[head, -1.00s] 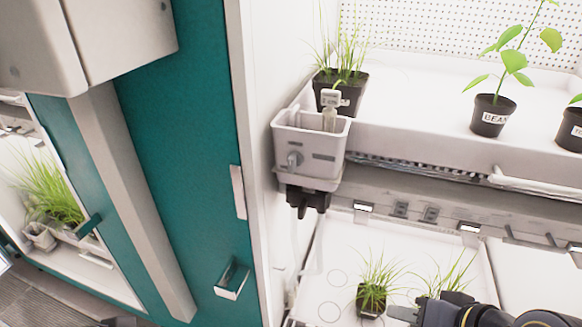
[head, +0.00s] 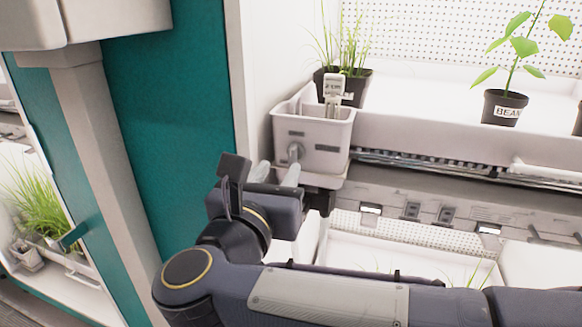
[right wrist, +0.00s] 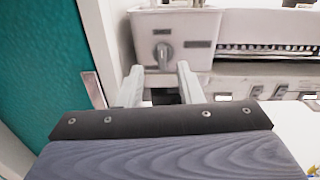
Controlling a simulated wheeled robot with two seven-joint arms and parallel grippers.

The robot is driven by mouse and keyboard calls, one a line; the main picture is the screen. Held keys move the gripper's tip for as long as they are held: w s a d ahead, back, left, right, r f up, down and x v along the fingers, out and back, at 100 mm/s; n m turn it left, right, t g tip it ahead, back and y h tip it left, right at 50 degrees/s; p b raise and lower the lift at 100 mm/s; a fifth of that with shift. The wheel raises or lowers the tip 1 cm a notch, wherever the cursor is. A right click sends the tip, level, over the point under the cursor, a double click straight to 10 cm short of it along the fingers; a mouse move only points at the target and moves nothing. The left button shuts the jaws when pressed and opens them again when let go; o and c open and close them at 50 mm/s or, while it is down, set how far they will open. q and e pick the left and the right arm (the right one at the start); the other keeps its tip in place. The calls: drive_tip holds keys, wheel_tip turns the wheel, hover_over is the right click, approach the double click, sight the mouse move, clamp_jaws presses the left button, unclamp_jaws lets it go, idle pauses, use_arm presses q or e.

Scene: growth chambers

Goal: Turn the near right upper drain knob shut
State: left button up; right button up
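The drain knob (head: 295,152) is a small grey knob on the front of a light grey box at the left end of the upper shelf. In the right wrist view the knob (right wrist: 163,53) shows a handle that stands roughly upright, slightly tilted. My right gripper (head: 277,172) is in front of and just below the knob. In the right wrist view its two pale fingers (right wrist: 160,80) are apart with nothing between them, and the knob lies ahead, beyond the tips. The left gripper is not in view.
The grey box (head: 325,135) holds a labelled probe (head: 333,92). Grass (head: 345,55) and a potted bean plant (head: 503,105) stand on the upper shelf. A teal door panel (head: 170,130) is on the left. A white tray (head: 400,262) lies below.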

sight(291, 158)
drive_tip(key=shift+m+h, duration=0.4)
drive_tip(key=shift+m, duration=0.1)
drive_tip(key=x, duration=0.2)
drive_tip(key=p+x, duration=0.1)
drive_tip(key=x, duration=0.1)
drive_tip(key=f+x, duration=0.1)
drive_tip(key=x, duration=0.1)
drive_tip(key=shift+w+d+r, duration=0.1)
drive_tip(key=shift+w+d, duration=0.05)
drive_tip(key=shift+w, duration=0.2)
drive_tip(key=c, duration=0.6)
